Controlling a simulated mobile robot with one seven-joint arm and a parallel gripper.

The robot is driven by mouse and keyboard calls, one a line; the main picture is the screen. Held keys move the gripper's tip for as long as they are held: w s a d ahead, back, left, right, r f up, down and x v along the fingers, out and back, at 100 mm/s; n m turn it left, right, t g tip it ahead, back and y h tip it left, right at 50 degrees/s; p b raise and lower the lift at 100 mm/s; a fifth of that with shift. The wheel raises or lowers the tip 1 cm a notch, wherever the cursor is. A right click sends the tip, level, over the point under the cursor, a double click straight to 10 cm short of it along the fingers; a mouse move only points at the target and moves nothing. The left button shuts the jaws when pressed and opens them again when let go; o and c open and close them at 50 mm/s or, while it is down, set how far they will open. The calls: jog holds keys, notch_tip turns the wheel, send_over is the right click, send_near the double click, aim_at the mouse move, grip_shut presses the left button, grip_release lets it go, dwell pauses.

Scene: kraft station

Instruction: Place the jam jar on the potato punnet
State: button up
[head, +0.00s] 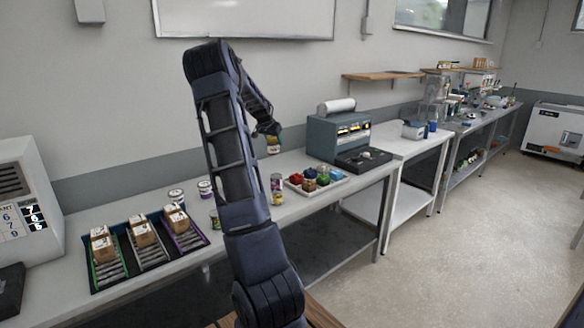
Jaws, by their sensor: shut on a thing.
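My gripper (270,130) is above the counter, right of the middle of my arm, and is shut on a small jar (273,146) with a yellowish-orange lower part. The jar hangs in the air; it is too small here to read its label, but it appears to be the jam jar. Several brown kraft packs (142,232) stand in the lanes of a dark rack at the left of the counter. A white tray (343,184) with several small red, green, blue and dark items sits to the right, below my gripper. I cannot tell which thing is the potato punnet.
Small jars and tins (205,188) stand between the rack and my arm. More stacked tins (277,184) stand just left of the tray. A grey-green machine (338,136) stands behind the tray. A white scale-like unit (20,200) is at the far left. My arm hides part of the counter.

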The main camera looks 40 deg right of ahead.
notch_tip(320, 180, up, 6)
jog(key=f, duration=0.1)
send_over(310, 181)
jog(key=shift+r, duration=0.25)
jog(key=shift+n, duration=0.3)
notch_tip(310, 181, down, 20)
jog(key=shift+s+r, duration=0.1)
grip_shut()
jog(key=o, duration=1.6)
grip_release()
jog(key=shift+f, duration=0.2)
jog(key=shift+r, duration=0.1)
